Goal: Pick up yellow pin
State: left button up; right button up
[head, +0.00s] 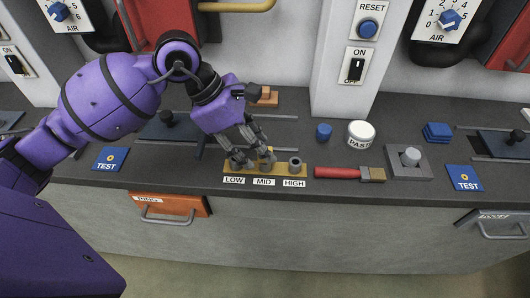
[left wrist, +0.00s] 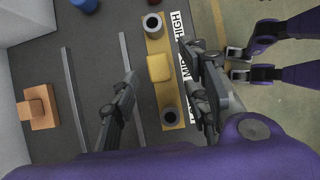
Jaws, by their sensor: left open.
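The yellow pin (head: 269,154) stands at the MID place of a yellow strip-shaped holder (head: 282,172), partly hidden by my fingers in the head view. In the left wrist view the pin (left wrist: 159,68) shows as a yellow square between two round grey pieces, one at HIGH (left wrist: 152,23) and one at LOW (left wrist: 170,117). My left gripper (head: 252,158) is low over the holder's LOW and MID end. In the left wrist view its fingers (left wrist: 157,68) are spread apart, one on each side of the holder. I cannot tell whether they touch anything. My right gripper does not show.
An orange stepped block (left wrist: 40,107) lies behind. An orange drawer (head: 172,206) is below the counter edge.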

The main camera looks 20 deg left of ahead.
pick_arm(q)
jog(key=shift+x, duration=1.2)
grip_shut()
jog(key=shift+r, duration=0.1)
